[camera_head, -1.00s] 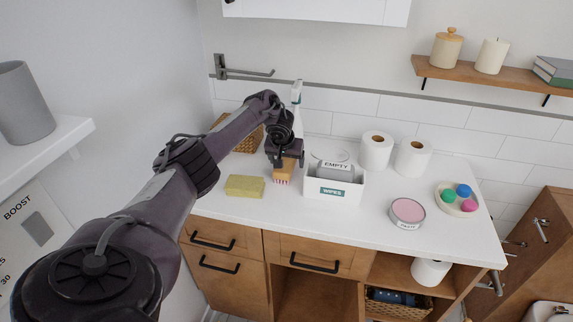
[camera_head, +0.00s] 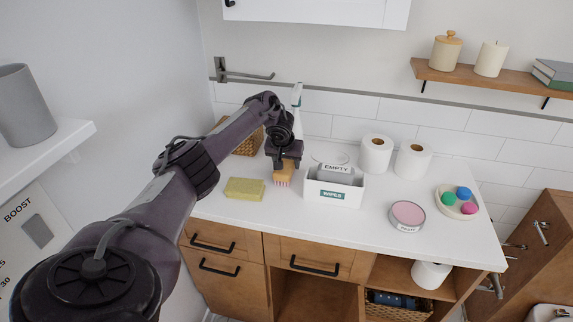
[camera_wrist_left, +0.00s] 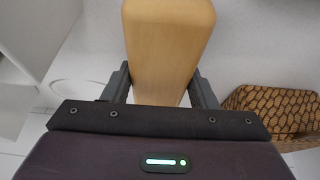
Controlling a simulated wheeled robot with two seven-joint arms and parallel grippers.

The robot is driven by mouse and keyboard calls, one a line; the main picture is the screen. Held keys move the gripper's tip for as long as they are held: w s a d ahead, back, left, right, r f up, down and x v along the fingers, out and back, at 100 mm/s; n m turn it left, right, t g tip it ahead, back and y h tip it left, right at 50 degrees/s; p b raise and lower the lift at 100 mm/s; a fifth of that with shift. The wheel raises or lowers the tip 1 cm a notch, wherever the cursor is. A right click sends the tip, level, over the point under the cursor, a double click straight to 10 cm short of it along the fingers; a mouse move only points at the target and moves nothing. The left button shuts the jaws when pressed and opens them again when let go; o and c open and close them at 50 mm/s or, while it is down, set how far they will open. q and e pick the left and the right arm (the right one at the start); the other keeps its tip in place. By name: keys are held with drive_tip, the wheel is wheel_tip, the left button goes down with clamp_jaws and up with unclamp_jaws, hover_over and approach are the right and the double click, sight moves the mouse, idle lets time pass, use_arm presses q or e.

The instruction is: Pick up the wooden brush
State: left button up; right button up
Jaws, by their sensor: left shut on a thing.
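The wooden brush (camera_head: 283,176) has a light wood body and pinkish bristles on its lower side. In the head view it is at the counter, between the yellow sponge and the white wipes box. My left gripper (camera_head: 284,164) is over it from above, with its fingers around the wood body. In the left wrist view the brush (camera_wrist_left: 168,45) sits between the two fingers of my left gripper (camera_wrist_left: 165,88), which is shut on it. I cannot tell whether the bristles touch the counter. My right gripper is in neither view.
A yellow sponge (camera_head: 244,188) lies left of the brush. A white wipes box (camera_head: 335,194) stands close on its right. A wicker basket (camera_head: 249,141) and a spray bottle (camera_head: 297,96) are behind. Two paper rolls (camera_head: 376,154), a pink tin (camera_head: 407,215) and a dish (camera_head: 448,208) stand further right.

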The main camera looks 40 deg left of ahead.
use_arm(q)
wheel_tip(320, 180, up, 14)
drive_tip(key=b, duration=0.1)
wheel_tip(320, 180, up, 6)
drive_tip(key=p, duration=0.5)
hover_over(287, 161)
drive_tip(key=shift+a+f, duration=0.15)
drive_tip(key=shift+f, duration=0.05)
drive_tip(key=shift+w+r+b, duration=0.1)
drive_tip(key=shift+w+b, duration=0.05)
drive_tip(key=shift+b, duration=0.15)
